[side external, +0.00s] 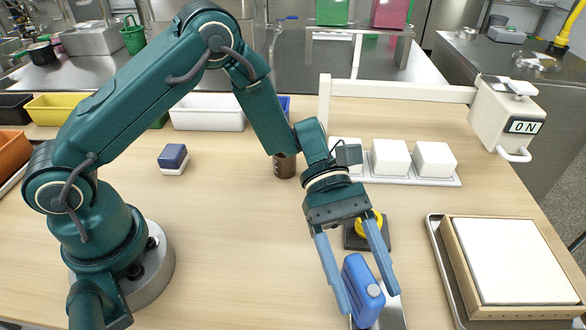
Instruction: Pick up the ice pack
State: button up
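A blue block-like pack with a small light cap, which looks like the ice pack (362,286), stands at the lower middle of the side view. It is on or just above a shiny metal tray or plate (393,315) at the front edge of the picture. My gripper (369,302) points down at it, with one light-blue finger on each side. The fingers are spread wide, with a visible gap between the pack and the right finger. The left finger overlaps the pack's left edge, and I cannot tell whether it touches. The pack's base is partly hidden.
A dark square base with a yellow ring (370,224) sits just behind my fingers. A tray with white blocks (391,158) is farther back. A wood-framed white slab (512,262) lies at right. A navy-and-white block (173,160) is at left, with clear table around it.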

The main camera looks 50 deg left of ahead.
grip_shut()
jog(key=shift+r, duration=0.15)
notch_tip(320, 180, up, 4)
jog(key=shift+f, duration=0.1)
jog(key=shift+w+d+r+v, duration=0.75)
jog(key=shift+r+v, duration=0.35)
jog(key=shift+v, duration=5.1)
jog(key=shift+s+d+f, duration=0.6)
jog(key=shift+d+f, duration=1.2)
jog(key=shift+d, duration=0.05)
jog(key=shift+s+d+f, duration=0.6)
jog(key=shift+d+f, duration=1.2)
jog(key=shift+d, duration=0.05)
jog(key=shift+s+d+f, duration=0.6)
jog(key=shift+d+f, duration=1.25)
